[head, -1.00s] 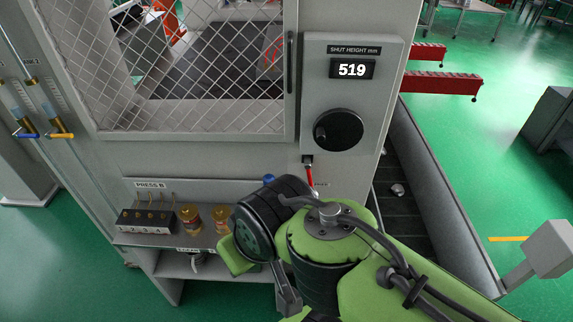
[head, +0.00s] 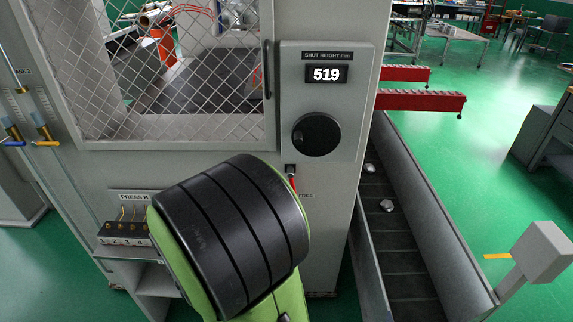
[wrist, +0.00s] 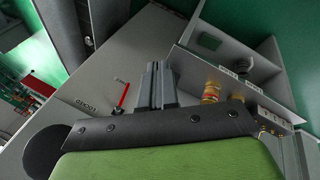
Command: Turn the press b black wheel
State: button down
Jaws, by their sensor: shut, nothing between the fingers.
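The black wheel (head: 316,134) is a round knob on the grey panel of press B, below the display (head: 326,74), which reads 519. A black disc that looks like the same wheel (wrist: 44,150) shows at the lower left of the wrist view, partly cut off by my gripper's body. My gripper (wrist: 158,68) shows there as two grey fingers close together, shut and empty. The fingers point toward the press front and are apart from the wheel, off to its right in that view. In the head view my arm hides the gripper.
A red-handled part (head: 292,180) hangs just below the wheel panel. A shelf (head: 110,250) with a black-topped box (head: 124,234) stands at the lower left. A conveyor chute (head: 400,230) runs along the right. A mesh guard door (head: 180,75) is left of the panel.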

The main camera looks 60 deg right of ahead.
jog(key=s+d+f+n+g+h+b, duration=0.1)
jog(key=s+d+g+h+b, duration=0.35)
jog(key=d, duration=0.35)
jog(key=s+d+f+n+g+h+b, duration=0.15)
jog(key=s+d+g+h+b, duration=0.3)
jog(key=d, duration=0.45)
jog(key=w+r+n+t+h+b, duration=0.2)
jog(key=w+n+t+h+b, duration=0.2)
jog(key=w+n+t+h, duration=1.1)
jog(key=s+d+r+n+g+y, duration=0.2)
jog(key=s+d+r+y, duration=0.1)
jog(key=d+r, duration=0.5)
notch_tip(320, 180, up, 2)
jog(key=shift+r+p, duration=0.1)
jog(key=shift+p, duration=0.25)
jog(key=shift+d, duration=0.1)
